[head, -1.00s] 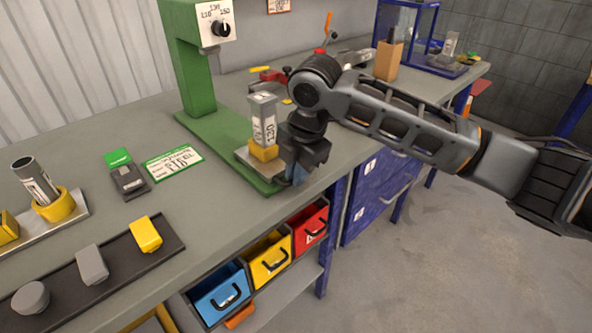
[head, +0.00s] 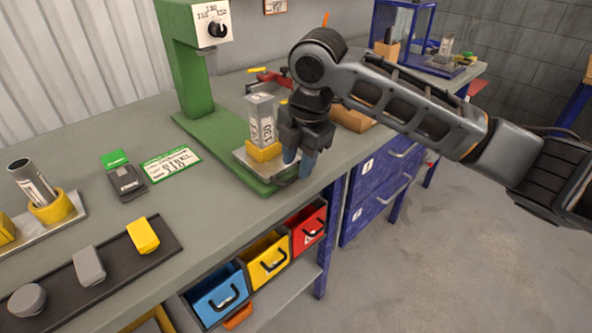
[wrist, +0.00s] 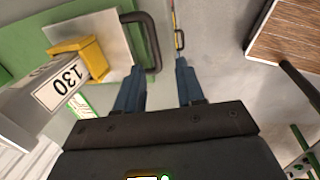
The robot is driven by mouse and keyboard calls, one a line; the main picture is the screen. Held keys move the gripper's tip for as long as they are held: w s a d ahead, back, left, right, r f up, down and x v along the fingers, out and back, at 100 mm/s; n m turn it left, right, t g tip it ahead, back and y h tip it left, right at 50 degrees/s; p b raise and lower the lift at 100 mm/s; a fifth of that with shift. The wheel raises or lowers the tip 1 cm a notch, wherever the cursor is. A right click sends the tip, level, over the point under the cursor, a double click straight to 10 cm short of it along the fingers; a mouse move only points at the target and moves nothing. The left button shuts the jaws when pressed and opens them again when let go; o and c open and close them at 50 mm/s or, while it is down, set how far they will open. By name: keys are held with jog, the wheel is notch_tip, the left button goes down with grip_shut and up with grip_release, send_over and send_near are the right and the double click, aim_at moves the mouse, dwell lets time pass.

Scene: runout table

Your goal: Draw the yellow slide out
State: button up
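A metal plate (head: 243,158) with a dark handle lies on the green stand's base (head: 222,160). A yellow holder (head: 263,152) sits on it and carries a grey block marked 130 (head: 260,115). The plate (wrist: 120,32), handle (wrist: 152,40), holder (wrist: 93,57) and block (wrist: 35,98) also show in the wrist view. My gripper (head: 298,163) points down just right of the plate. In the wrist view its two blue fingers (wrist: 160,70) are apart and empty, with the left finger close to the handle. A yellow drawer (head: 269,262) sits below the tabletop.
A blue drawer (head: 221,297) and a red drawer (head: 309,228) flank the yellow one. A brown block (head: 353,118) lies behind my gripper. The floor at right is clear.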

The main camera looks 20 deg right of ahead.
jog(key=shift+s+d+r, duration=0.1)
jog(key=shift+s+r, duration=0.1)
jog(key=shift+r, duration=0.75)
jog(key=shift+s+r, duration=0.2)
jog(key=shift+r, duration=0.75)
jog(key=s+a+f+m+t+y, duration=0.1)
jog(key=s+a+m+t+y, duration=0.3)
jog(key=a, duration=0.7)
jog(key=s+a+f+m+t+y, duration=0.15)
jog(key=a+m+t+y, duration=0.35)
jog(key=a, duration=0.6)
jog(key=s+d+f+m+t+h, duration=0.2)
jog(key=s+d+f+m+h, duration=0.4)
jog(key=s, duration=0.5)
jog(key=s+d+f+m+t+h, duration=0.1)
jog(key=s+d+f+m+t, duration=0.1)
jog(key=s+d+f+m, duration=0.45)
jog(key=s+d+r+h, duration=0.1)
jog(key=s+d+r, duration=0.1)
jog(key=s, duration=0.5)
jog(key=s+d+r, duration=0.3)
jog(key=s+d, duration=0.1)
jog(key=s, duration=0.3)
jog(key=s+d+r+h, duration=0.1)
jog(key=s+d+r, duration=0.1)
jog(key=s, duration=0.5)
jog(key=shift+d+r+h, duration=0.3)
jog(key=shift+d, duration=0.15)
